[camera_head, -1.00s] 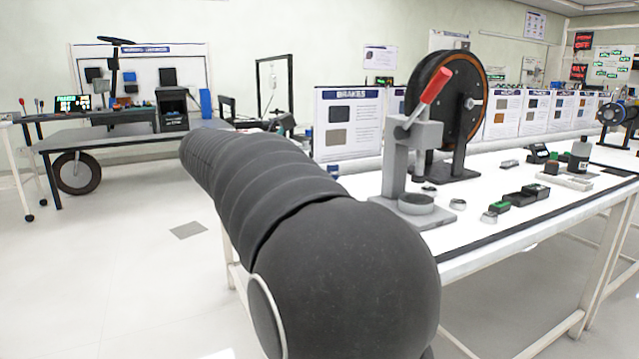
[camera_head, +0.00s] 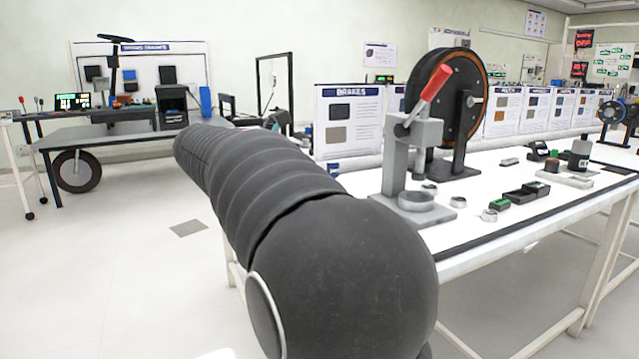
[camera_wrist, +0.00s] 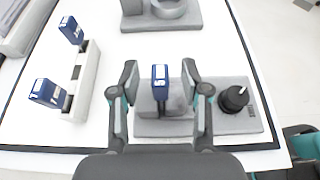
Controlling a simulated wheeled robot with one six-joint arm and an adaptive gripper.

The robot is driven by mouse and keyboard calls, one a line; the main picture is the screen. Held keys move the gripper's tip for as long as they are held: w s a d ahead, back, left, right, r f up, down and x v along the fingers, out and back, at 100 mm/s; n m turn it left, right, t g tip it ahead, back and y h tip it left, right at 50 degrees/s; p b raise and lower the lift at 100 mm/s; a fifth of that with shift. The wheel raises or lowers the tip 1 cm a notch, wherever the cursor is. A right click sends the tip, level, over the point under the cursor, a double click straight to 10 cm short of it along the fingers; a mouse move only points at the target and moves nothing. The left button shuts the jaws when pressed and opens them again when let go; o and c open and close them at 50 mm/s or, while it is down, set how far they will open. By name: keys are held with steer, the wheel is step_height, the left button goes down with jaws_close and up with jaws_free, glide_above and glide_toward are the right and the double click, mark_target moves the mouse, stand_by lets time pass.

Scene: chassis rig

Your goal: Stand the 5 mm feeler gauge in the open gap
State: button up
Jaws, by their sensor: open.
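In the wrist view, my gripper (camera_wrist: 160,96) is open, with one finger on each side of a blue-topped gauge (camera_wrist: 160,76). Clear space shows between the gauge and both fingers. The gauge stands upright at a grey fixture (camera_wrist: 215,124), with a dark part at its foot. Whether it sits fully in the gap is hidden. Two other blue-topped gauges, an upper one (camera_wrist: 71,29) and a lower one (camera_wrist: 46,92), stand in a pale rack (camera_wrist: 90,75) at left. A dark slot shows between them. The labels are too small to read. My gripper is not visible in the head view.
A black round knob (camera_wrist: 234,97) stands at the fixture's right end. A grey press base with a ring (camera_wrist: 166,8) is at the top. The white table is bare between rack and fixture. The head view shows the red-handled press (camera_head: 410,150) and a brake wheel (camera_head: 462,100).

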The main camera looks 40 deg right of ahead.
steer(key=v, duration=1.1)
steer(key=shift+a, duration=0.1)
